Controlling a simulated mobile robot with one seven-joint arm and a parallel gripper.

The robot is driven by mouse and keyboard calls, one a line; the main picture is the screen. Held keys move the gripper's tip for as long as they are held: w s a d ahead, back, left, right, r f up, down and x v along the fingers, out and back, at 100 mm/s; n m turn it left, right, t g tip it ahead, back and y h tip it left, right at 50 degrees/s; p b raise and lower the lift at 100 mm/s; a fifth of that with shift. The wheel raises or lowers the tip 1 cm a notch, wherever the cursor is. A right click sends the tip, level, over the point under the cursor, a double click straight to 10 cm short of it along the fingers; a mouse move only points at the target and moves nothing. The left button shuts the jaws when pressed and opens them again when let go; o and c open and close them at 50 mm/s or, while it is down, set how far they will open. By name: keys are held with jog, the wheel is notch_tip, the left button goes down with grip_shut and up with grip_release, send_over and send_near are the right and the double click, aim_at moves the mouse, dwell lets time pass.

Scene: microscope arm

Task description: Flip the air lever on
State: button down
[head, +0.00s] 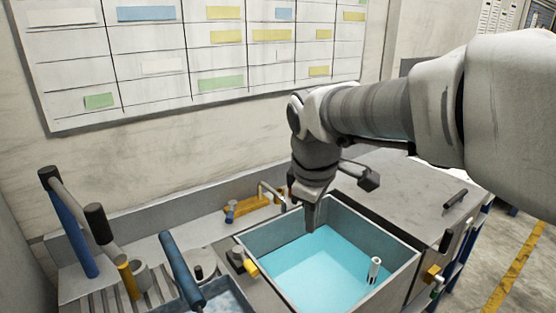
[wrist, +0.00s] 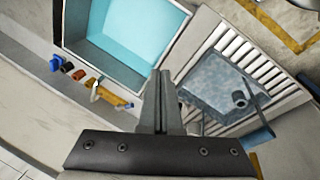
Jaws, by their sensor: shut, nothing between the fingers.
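A row of small fittings shows in the wrist view, with a blue knob (wrist: 56,63), darker orange-brown knobs (wrist: 73,71) and a yellow bar (wrist: 112,97). In the head view, a yellow bar (head: 252,206) with a small blue part (head: 231,211) sits on the back ledge behind the basin. I cannot tell which part is the air lever. My gripper (head: 310,225) points down over the back part of the basin, to the right of the yellow bar and apart from it. In the wrist view my gripper (wrist: 159,76) has its fingers together with nothing between them.
A pale spout (head: 269,191) stands by the yellow bar. The right worktop (head: 405,190) is mostly clear.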

jog(key=w+a+f+n+h+b, duration=0.1)
jog(key=w+a+f+n+b, duration=0.1)
jog(key=w+a+f+n, duration=0.7)
jog(key=n+g+h+b, duration=0.1)
jog(key=n, duration=0.3)
send_near(246, 262)
jog(key=s, duration=0.1)
jog(key=s+a+r, duration=0.1)
jog(key=s, duration=0.1)
jog(key=shift+a+r, duration=0.2)
jog(key=shift+r, duration=0.1)
jog(key=shift+f, duration=0.1)
jog(key=x, duration=0.9)
jog(key=shift+d+f, duration=0.2)
jog(key=shift+f, duration=0.2)
jog(key=shift+d, duration=0.1)
jog(key=shift+d+n, duration=0.2)
jog(key=shift+n, duration=0.1)
